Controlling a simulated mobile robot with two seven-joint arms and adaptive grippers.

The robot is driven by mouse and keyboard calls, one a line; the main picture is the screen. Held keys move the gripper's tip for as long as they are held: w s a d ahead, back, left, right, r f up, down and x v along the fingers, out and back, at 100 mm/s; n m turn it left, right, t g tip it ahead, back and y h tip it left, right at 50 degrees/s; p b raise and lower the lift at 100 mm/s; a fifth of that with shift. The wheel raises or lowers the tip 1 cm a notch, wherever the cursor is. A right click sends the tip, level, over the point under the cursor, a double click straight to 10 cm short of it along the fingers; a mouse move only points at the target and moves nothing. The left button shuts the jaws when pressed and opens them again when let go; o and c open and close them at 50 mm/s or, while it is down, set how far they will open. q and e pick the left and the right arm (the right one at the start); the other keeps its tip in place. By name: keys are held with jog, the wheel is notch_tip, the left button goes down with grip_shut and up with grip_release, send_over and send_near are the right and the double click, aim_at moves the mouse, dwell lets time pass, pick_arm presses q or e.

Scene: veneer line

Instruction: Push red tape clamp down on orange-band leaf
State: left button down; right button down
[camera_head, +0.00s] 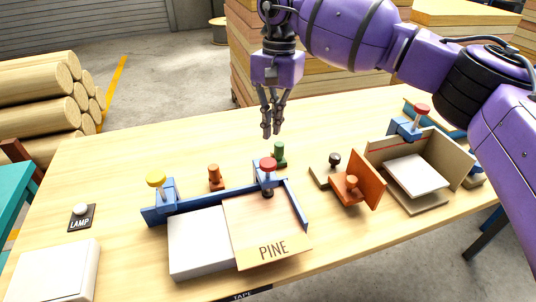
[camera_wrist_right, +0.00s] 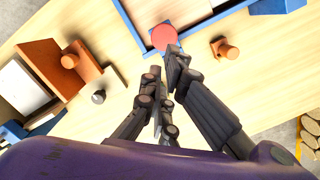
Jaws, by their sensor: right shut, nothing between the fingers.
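A red-topped clamp (camera_head: 268,164) stands on the blue fence (camera_head: 212,199) at the back of a tan leaf marked PINE (camera_head: 262,228). I cannot make out an orange band on this leaf. The clamp's red knob also shows in the right wrist view (camera_wrist_right: 164,37), just beyond my fingertips. My right gripper (camera_head: 271,132) points down with its fingers together and empty. It hangs above the table, near the red knob and apart from it in the head view. A second red-topped clamp (camera_head: 422,109) stands on the open box at the right. My left gripper is not in view.
A yellow-topped clamp (camera_head: 156,179) stands at the fence's left end. A green peg (camera_head: 279,153) and an orange peg (camera_head: 215,177) stand behind the fence. An orange angled block (camera_head: 365,190) and a dark knob (camera_head: 334,158) are to the right. The table's back left is mostly clear.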

notch_tip(320, 180, up, 7)
jog(key=shift+w+d+r, duration=0.15)
jog(key=shift+w, duration=0.15)
dwell(0.7)
